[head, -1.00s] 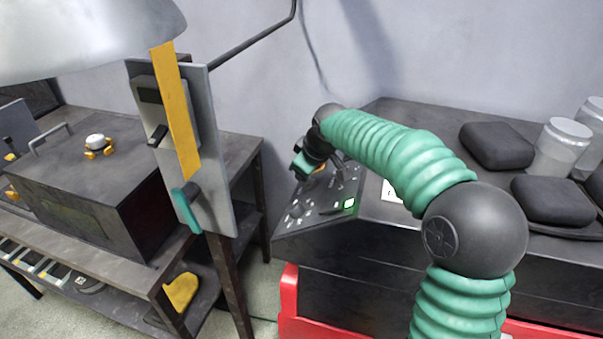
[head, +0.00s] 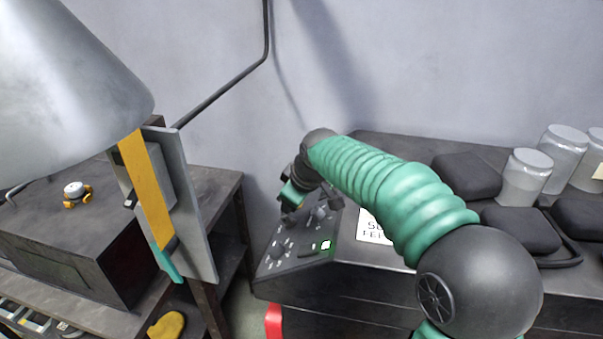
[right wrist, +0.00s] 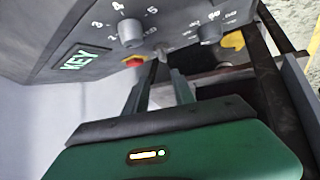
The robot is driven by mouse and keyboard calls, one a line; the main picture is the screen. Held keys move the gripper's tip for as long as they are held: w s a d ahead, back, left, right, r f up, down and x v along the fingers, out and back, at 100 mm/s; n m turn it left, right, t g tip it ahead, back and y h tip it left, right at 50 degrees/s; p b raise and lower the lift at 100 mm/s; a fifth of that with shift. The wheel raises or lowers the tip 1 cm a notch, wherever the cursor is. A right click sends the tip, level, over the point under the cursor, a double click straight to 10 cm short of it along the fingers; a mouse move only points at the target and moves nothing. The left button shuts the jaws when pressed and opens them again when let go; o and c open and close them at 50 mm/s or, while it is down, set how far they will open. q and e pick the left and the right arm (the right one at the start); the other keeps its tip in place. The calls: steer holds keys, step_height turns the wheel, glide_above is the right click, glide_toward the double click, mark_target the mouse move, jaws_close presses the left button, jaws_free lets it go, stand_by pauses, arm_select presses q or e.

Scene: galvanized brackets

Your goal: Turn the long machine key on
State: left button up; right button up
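The dark control panel (head: 292,262) with knobs and a small lit green label (head: 326,244) stands at the middle of the head view. My right gripper (head: 290,207) is over the panel's far left part, its fingertips hard to make out there. In the right wrist view my right gripper (right wrist: 162,70) has its two fingers apart. A small metallic piece, seemingly the key (right wrist: 161,52), shows just beyond the fingertips, near the panel face; whether they touch it I cannot tell. A lit green "KEY" label (right wrist: 88,56) is to the left.
Knobs (right wrist: 130,32) (right wrist: 210,30) and a red button (right wrist: 134,60) sit close around the fingers. Jars (head: 525,178) and black cases (head: 467,176) are on the right.

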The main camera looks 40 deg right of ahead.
steer(key=p+v, duration=0.6)
steer(key=v, duration=0.5)
steer(key=shift+a+r, duration=0.25)
steer(key=shift+w, duration=0.15)
stand_by(0.4)
steer(key=v, duration=1.6)
steer(key=shift+r+p, duration=0.3)
steer(key=shift+r, duration=0.05)
steer(key=shift+d, duration=0.1)
